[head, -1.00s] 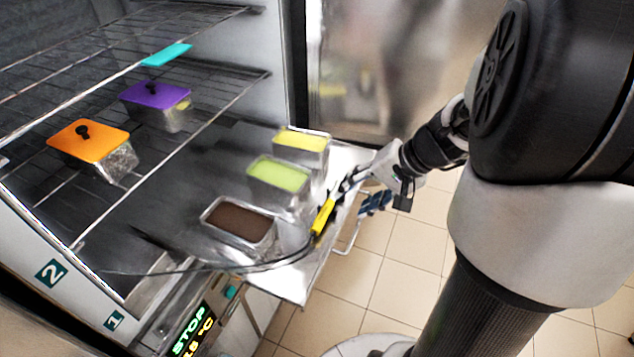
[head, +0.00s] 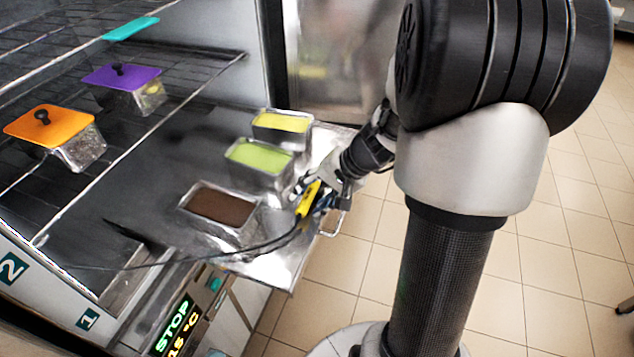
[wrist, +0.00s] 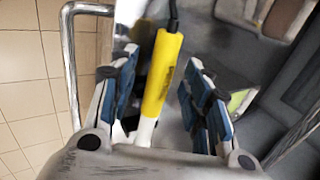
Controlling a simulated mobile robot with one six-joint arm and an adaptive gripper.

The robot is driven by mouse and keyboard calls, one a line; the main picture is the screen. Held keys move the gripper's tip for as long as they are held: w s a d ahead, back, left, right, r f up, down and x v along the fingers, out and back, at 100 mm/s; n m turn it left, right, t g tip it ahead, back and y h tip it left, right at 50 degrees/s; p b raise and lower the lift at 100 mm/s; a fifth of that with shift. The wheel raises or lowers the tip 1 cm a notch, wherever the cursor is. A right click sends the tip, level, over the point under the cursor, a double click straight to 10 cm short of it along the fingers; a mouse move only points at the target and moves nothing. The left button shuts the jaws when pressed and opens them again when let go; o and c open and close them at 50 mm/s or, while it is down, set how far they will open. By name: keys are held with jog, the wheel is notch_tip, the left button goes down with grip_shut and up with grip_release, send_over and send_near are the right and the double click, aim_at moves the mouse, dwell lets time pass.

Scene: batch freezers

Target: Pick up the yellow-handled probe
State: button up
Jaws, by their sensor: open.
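The yellow-handled probe (head: 309,198) stands at the right edge of the metal shelf, beside the brown-filled pan. In the wrist view its yellow handle (wrist: 162,72) lies between the two blue-padded fingers, with a white part below and a black cable at its far end. My gripper (wrist: 158,95) is open around the handle, with gaps on both sides. In the head view my gripper (head: 314,192) is at the probe and partly hides it. I cannot tell what holds the probe.
Metal pans of brown (head: 222,204), green (head: 259,160) and yellow (head: 281,123) contents stand just left of my gripper. A metal bar handle (head: 335,222) sits at the shelf's right edge. The cable (head: 190,259) runs left across the front. Lidded orange (head: 50,126) and purple (head: 122,77) pans sit on the rack.

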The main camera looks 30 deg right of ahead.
jog(key=shift+r, duration=0.1)
grip_shut()
dwell(0.4)
